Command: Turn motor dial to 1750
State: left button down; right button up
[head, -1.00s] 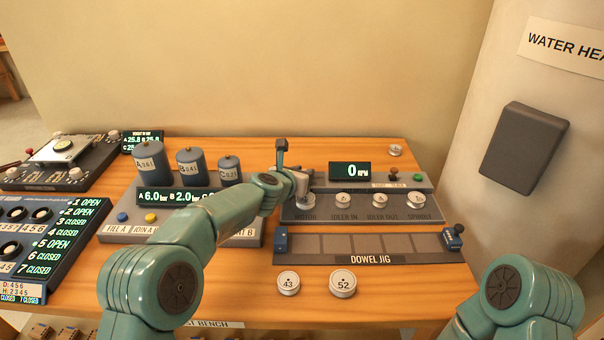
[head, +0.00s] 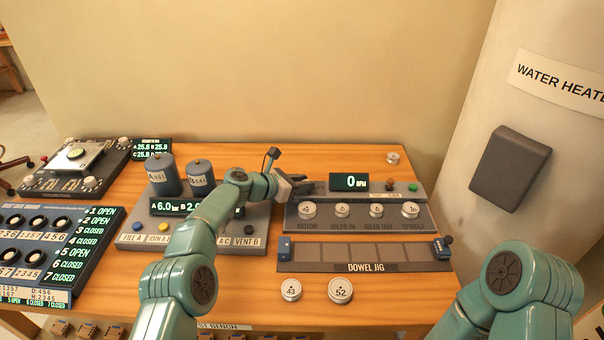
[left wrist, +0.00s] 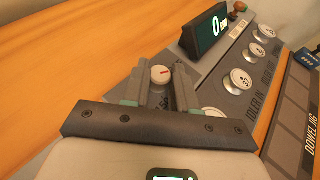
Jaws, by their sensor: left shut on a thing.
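My left gripper (head: 300,185) reaches in from the left to the left end of the grey rear console. In the left wrist view its two fingers (left wrist: 160,80) stand on either side of a small round white dial (left wrist: 161,74) with a red mark, and it is shut on the dial. In the head view the gripper hides this dial. The black display (head: 350,182) reads 0 RPM; it also shows in the left wrist view (left wrist: 205,28). My right gripper is out of view; only part of the right arm shows at lower right.
Numbered discs sit on the panel before the console, the motor disc (head: 307,210) leftmost. A red knob (head: 390,187) and a green button (head: 413,187) are right of the display. The dowel jig (head: 365,267) and two loose discs (head: 291,289) (head: 340,290) lie nearer. Canisters (head: 162,176) stand left.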

pick_arm(q)
jog(key=shift+r, duration=0.1)
dwell(0.3)
jog(key=c, duration=0.9)
grip_release()
jog(key=shift+s+a+r, duration=0.2)
jog(key=shift+s+a, duration=0.05)
jog(key=shift+a, duration=0.25)
jog(key=b+v, duration=0.2)
jog(key=v, duration=1.3)
jog(key=shift+b, duration=0.3)
